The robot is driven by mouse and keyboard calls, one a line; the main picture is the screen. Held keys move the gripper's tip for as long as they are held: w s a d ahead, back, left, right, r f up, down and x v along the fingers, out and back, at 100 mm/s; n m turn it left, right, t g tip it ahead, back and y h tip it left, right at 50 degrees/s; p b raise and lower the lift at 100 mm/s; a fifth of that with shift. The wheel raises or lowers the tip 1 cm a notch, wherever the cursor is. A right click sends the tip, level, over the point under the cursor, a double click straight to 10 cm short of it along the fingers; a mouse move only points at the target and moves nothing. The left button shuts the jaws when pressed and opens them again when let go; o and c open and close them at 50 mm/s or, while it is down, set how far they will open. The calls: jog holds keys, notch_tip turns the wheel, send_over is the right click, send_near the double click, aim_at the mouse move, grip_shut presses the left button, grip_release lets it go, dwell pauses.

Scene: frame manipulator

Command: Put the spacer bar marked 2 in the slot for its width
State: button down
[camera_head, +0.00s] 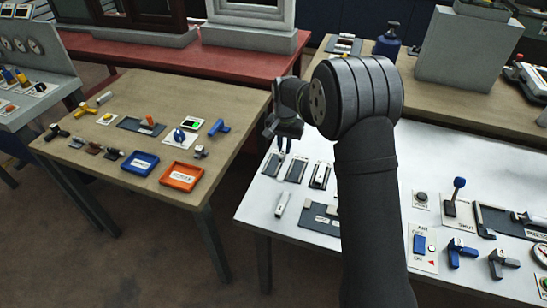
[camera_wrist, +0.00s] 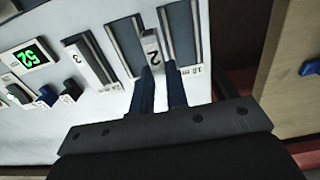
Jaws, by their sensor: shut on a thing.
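The spacer bar marked 2 (camera_wrist: 152,45) is pale with a black numeral. My gripper (camera_wrist: 161,85) is shut on it, and the bar juts out past the fingertips. In the head view my gripper (camera_head: 283,146) is over the far left part of the white table, above the slot plates. A bar marked 3 (camera_wrist: 85,62) lies in the third slot. The middle slot looks empty, and its label is partly hidden.
Another pale bar (camera_head: 283,204) lies near the white table's left edge, beside a dark fixture (camera_head: 318,217). A green display (camera_wrist: 30,55) stands beyond the bar marked 3. A wooden table (camera_head: 235,105) with trays stands left, across a gap. My arm hides the table's middle.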

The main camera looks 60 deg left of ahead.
aim_at(273, 164)
jog(key=s+a+f, duration=0.2)
jog(key=shift+s+a+f, duration=0.25)
jog(key=shift+s+a, duration=0.1)
jog(key=shift+f, duration=1.85)
jog(key=shift+f, duration=0.2)
jog(key=c, duration=1.4)
grip_release()
jog(key=shift+c, duration=0.2)
notch_tip(273, 164, up, 12)
jog(key=shift+r, duration=0.2)
